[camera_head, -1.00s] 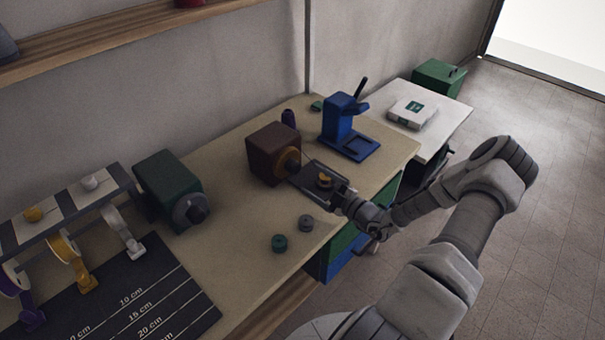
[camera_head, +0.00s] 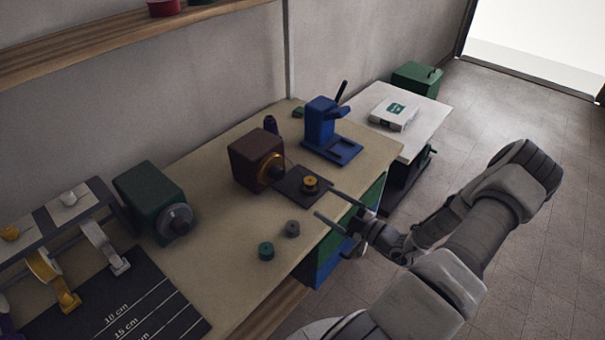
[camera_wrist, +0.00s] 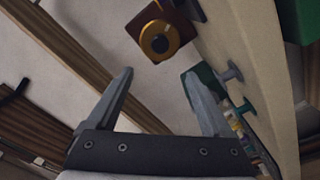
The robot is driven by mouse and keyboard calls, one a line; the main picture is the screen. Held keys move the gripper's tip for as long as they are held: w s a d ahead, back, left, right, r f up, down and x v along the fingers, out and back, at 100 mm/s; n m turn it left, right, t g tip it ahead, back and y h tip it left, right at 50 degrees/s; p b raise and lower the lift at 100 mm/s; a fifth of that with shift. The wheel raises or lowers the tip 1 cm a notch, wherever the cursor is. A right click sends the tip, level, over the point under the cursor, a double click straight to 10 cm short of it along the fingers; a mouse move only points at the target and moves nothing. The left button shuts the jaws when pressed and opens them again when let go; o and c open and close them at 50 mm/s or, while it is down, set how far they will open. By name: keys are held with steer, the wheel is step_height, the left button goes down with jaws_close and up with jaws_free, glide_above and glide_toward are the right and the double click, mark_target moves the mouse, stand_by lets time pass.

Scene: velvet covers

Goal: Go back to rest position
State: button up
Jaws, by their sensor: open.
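My gripper (camera_head: 332,204) is open and empty, just off the front edge of the tan workbench (camera_head: 225,165). Its two fingers also show spread apart in the wrist view (camera_wrist: 163,102). To the left of the fingers in the head view, a small gold, button-like piece (camera_head: 310,184) sits on a dark plate (camera_head: 297,194) in front of a brown box-shaped machine (camera_head: 252,160) with a gold ring. The fingers are apart from the plate.
Two small round pieces, one teal (camera_head: 266,251) and one grey (camera_head: 292,229), lie near the bench's front edge. A blue press (camera_head: 325,125), a green machine (camera_head: 150,200) and a ribbon rack (camera_head: 60,225) stand on the bench. The floor (camera_head: 500,120) at right is clear.

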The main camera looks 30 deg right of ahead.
steer(key=shift+w+a+r+n+y, duration=0.1)
steer(key=shift+a+r+n+y, duration=0.1)
steer(key=shift+a+n+y, duration=0.15)
steer(key=s+a+r+n+g+y, duration=0.1)
steer(key=s+a+r+n+g, duration=0.2)
steer(key=a+r+n+g, duration=0.9)
steer(key=s+a+n+g+y, duration=0.3)
steer(key=a+n, duration=0.5)
steer(key=n, duration=1.1)
steer(key=s+a+r+n+t+h, duration=0.1)
steer(key=s+r+n+h, duration=0.4)
steer(key=r+n, duration=0.4)
steer(key=s+a+r+n+t+h, duration=0.1)
steer(key=s+r+n+h, duration=0.4)
steer(key=r+n, duration=0.5)
steer(key=n+t+h, duration=0.1)
steer(key=n, duration=0.7)
steer(key=shift+s+t, duration=0.15)
steer(key=shift+t, duration=0.15)
